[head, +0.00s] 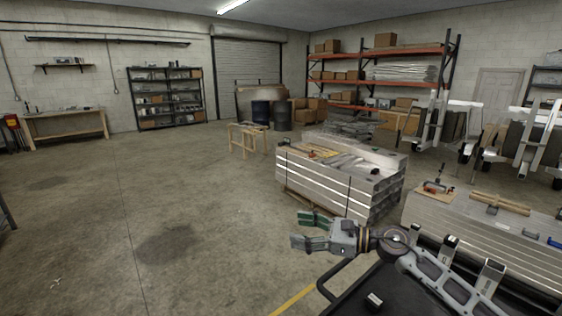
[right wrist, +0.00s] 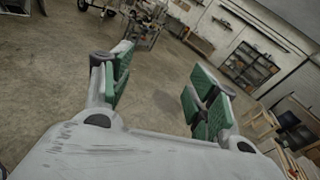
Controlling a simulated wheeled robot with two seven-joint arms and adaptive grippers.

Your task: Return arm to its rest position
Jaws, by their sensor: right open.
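My right gripper (head: 312,231) is in the lower middle of the head view, its arm coming in from the lower right. Its green-padded fingers are apart with nothing between them. In the right wrist view the two fingers of the right gripper (right wrist: 160,95) stand wide apart, with bare concrete floor seen between them. The gripper is in front of the near side of a stack of aluminium panels (head: 322,188), as seen in the head view; I cannot tell the exact gap. My left gripper is in neither view.
A second aluminium stack (head: 450,221) with a clamp (head: 438,181) and wood pieces (head: 500,203) on top is at the right. A small wooden stand (head: 247,138), drums (head: 261,112) and orange-beamed shelving (head: 380,51) are farther back. The floor (head: 130,210) at left is largely clear.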

